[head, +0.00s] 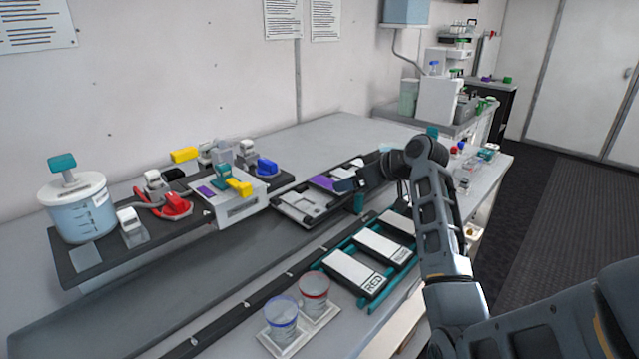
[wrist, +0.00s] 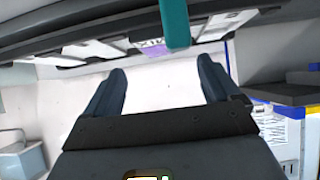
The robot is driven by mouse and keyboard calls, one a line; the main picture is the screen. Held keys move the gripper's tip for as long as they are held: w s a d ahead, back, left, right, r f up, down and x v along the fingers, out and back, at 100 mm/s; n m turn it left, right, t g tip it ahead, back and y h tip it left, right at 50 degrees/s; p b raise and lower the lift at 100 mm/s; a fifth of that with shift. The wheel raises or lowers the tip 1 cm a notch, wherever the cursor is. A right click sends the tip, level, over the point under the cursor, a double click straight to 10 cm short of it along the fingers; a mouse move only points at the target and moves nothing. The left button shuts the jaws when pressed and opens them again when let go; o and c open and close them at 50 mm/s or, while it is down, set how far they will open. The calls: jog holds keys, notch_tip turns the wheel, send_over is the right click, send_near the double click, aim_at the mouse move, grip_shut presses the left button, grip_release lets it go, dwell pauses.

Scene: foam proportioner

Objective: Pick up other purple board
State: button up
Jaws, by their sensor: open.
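A purple board (head: 323,183) lies in the dark tray (head: 297,212) in the middle of the bench. My gripper (head: 345,186) is just right of it, partly covering that end of the tray. Another purple piece (head: 206,191) sits on top of the white machine (head: 240,205) further left. In the wrist view my gripper (wrist: 161,68) is open, with nothing between its fingers. A small purple patch (wrist: 153,48) with markings shows beyond the fingertips, partly hidden by a teal bar (wrist: 175,22).
A teal rack (head: 318,267) with white-topped blocks, one labelled RED, stands right of the tray. Two clear cups (head: 282,318) with blue and red rims are in front. A tub with a teal handle (head: 78,208) stands at far left. The bench behind the tray is clear.

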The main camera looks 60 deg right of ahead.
aim_at(330, 185)
jog(key=p+x, duration=0.1)
jog(key=x, duration=0.5)
jog(key=shift+w+d+r+p, duration=0.1)
jog(key=shift+w+d+p, duration=0.15)
jog(key=shift+p, duration=0.05)
jog(key=shift+w+d+f, duration=0.1)
jog(key=shift+w+f, duration=0.35)
jog(key=shift+w, duration=0.05)
jog(key=shift+c, duration=0.2)
jog(key=c, duration=1)
